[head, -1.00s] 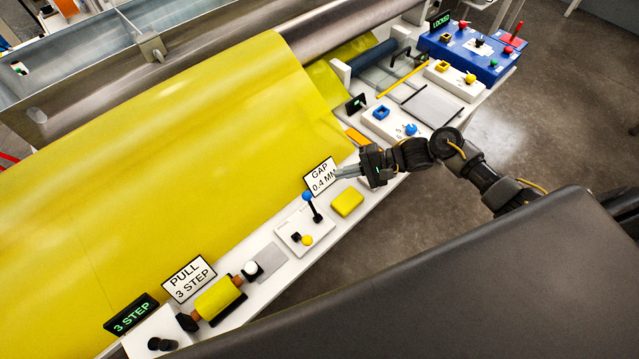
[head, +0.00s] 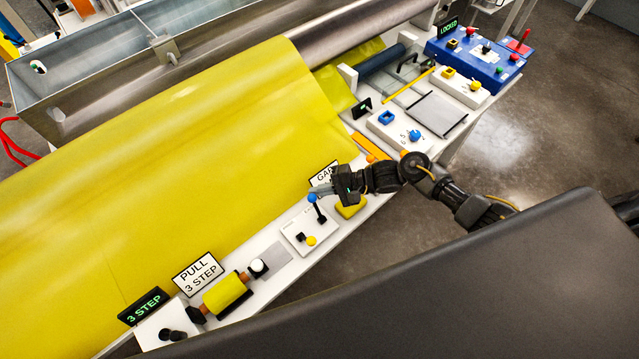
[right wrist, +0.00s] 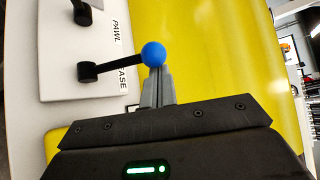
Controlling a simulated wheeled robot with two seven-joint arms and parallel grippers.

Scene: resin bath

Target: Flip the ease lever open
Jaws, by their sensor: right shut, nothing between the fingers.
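The ease lever is a black rod with a blue ball (head: 312,198) on a white plate (head: 296,236). In the right wrist view the blue ball (right wrist: 153,54) ends the rod, which runs left to a black pivot (right wrist: 88,72) beside the printed word EASE. My right gripper (head: 322,193) is shut and empty, with its fingertips right at the ball; I cannot tell whether they touch. The closed fingers (right wrist: 158,80) also show in the right wrist view, just below the ball. My left gripper is not in view.
A second lever with a yellow knob (head: 311,241) stands on the same plate, by the label PAWL. A yellow pad (head: 351,209) lies under my right wrist, and the GAP sign (head: 325,172) stands behind it. The yellow sheet (head: 200,150) lies beyond the rail.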

